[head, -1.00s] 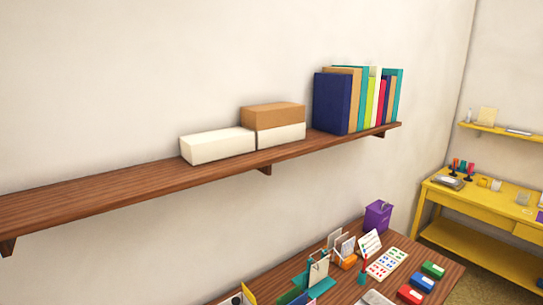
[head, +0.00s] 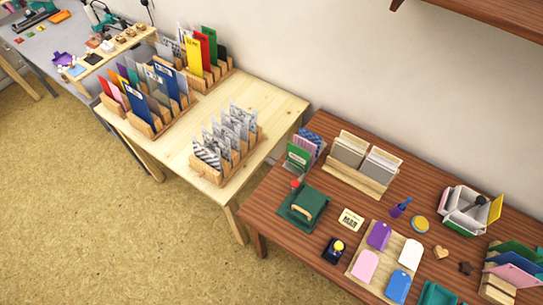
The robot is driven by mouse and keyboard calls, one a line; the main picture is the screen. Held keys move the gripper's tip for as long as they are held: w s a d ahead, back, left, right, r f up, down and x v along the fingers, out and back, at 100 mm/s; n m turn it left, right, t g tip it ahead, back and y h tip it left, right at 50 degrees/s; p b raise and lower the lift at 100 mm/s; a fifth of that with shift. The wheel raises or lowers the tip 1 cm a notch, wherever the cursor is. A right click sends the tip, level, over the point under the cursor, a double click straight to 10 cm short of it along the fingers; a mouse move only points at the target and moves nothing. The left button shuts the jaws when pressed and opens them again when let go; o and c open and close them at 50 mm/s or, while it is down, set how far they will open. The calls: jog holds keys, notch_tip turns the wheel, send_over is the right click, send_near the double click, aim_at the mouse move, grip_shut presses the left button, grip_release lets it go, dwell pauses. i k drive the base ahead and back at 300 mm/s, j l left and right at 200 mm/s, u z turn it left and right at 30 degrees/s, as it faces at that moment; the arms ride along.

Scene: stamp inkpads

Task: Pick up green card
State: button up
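More than one green, card-like thing shows in the head view, and I cannot tell which is the green card. One green upright sheet (head: 211,46) stands in the back wooden rack on the light table, right of a red one. A green card with a pale label (head: 297,157) stands at the left back of the brown table. A green sheet (head: 518,248) leans in a wooden holder at the right edge. My gripper is not in view.
The brown table (head: 262,212) also holds a dark green box (head: 303,206), a wooden tray (head: 352,270) of coloured tags and a card holder (head: 358,182). The light table (head: 262,97) bears several racks. Open floor (head: 90,220) lies at lower left.

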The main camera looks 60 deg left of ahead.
aim_at(299, 155)
jog(key=u, duration=1.9)
jog(key=i+j+u, duration=0.25)
jog(key=i+u, duration=0.25)
jog(key=i, duration=0.25)
